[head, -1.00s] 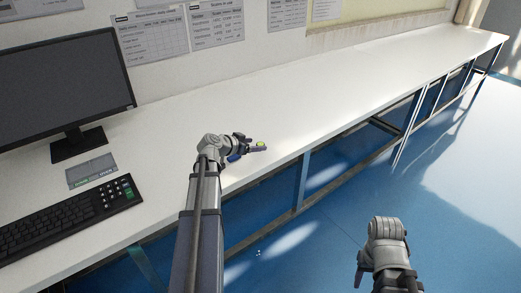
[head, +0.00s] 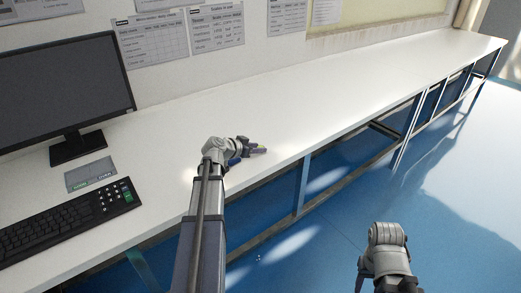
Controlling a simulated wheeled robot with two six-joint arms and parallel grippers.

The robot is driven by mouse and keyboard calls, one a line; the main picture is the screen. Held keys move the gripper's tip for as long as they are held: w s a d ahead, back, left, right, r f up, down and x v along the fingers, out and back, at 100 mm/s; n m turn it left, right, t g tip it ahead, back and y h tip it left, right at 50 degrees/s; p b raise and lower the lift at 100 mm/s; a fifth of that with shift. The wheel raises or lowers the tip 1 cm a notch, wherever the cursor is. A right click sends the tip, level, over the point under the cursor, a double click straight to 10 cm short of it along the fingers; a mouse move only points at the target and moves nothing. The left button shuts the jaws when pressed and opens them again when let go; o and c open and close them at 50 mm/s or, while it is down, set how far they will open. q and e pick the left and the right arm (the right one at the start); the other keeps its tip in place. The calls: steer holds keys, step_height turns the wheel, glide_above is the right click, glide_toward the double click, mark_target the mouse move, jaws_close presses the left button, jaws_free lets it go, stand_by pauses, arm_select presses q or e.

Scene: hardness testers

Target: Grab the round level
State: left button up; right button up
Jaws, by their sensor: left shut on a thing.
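The round level (head: 262,147) is a tiny yellow-green thing, mostly hidden between the fingers of my left gripper (head: 260,150). That gripper is shut on it, low over the white bench near its front edge. I cannot tell whether the level still touches the bench top. My right arm shows at the lower right, over the blue floor and away from the bench; its fingers are mostly hidden, so I cannot tell how they stand.
The long white bench (head: 340,85) runs to the upper right and is clear there. A monitor (head: 62,90), a black keyboard (head: 65,222) and a small grey plate (head: 91,174) are on its left part. Printed sheets hang on the wall behind.

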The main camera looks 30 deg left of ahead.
arm_select(q)
jaws_close()
step_height(320, 180, up, 10)
steer(key=p, duration=1)
steer(key=shift+r, duration=0.15)
